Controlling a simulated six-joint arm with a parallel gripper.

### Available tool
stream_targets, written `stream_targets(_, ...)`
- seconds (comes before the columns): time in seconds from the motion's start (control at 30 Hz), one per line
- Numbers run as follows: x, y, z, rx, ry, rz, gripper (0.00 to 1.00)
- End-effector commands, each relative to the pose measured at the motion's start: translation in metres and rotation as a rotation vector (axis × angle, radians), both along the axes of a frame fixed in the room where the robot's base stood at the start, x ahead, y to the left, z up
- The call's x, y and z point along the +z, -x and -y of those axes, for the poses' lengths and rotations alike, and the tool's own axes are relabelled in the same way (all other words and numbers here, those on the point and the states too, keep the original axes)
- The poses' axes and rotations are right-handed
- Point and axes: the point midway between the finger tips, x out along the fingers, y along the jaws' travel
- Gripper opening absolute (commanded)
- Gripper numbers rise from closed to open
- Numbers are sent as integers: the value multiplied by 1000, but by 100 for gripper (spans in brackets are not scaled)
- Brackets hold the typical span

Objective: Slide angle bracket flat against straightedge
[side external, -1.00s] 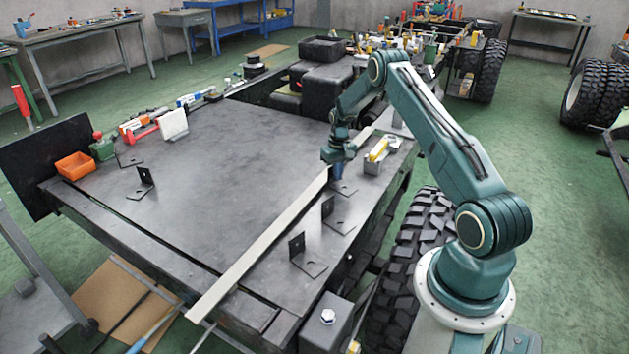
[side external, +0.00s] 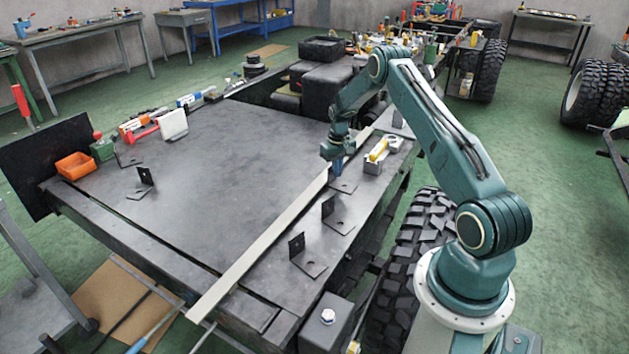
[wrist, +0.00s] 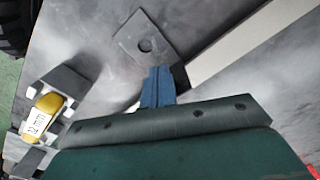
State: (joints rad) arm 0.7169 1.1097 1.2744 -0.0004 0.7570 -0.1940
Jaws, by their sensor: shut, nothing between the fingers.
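The straightedge (side external: 262,243) is a long pale bar lying diagonally across the dark table; it also shows in the wrist view (wrist: 245,40). A dark angle bracket (side external: 346,186) lies just right of its far part. The bracket's upright leg is hidden or unclear behind my fingers. My gripper (side external: 337,168) points down over this bracket, its blue fingers (wrist: 158,80) shut and empty. Whether they touch the bracket is unclear.
Two more brackets, (side external: 335,217) and (side external: 306,258), stand right of the straightedge. Others (side external: 141,186) stand at the table's left. A grey holder with a yellow item (side external: 379,155) is close right of my gripper. An orange bin (side external: 75,166) sits at the left edge. The table's middle is clear.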

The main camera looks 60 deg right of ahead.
Motion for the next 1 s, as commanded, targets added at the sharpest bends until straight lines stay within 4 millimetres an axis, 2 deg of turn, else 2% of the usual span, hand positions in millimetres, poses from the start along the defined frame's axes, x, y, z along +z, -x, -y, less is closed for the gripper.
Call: stream_targets(1.0, 43, 6, 0, -1, 0, 1, 0)
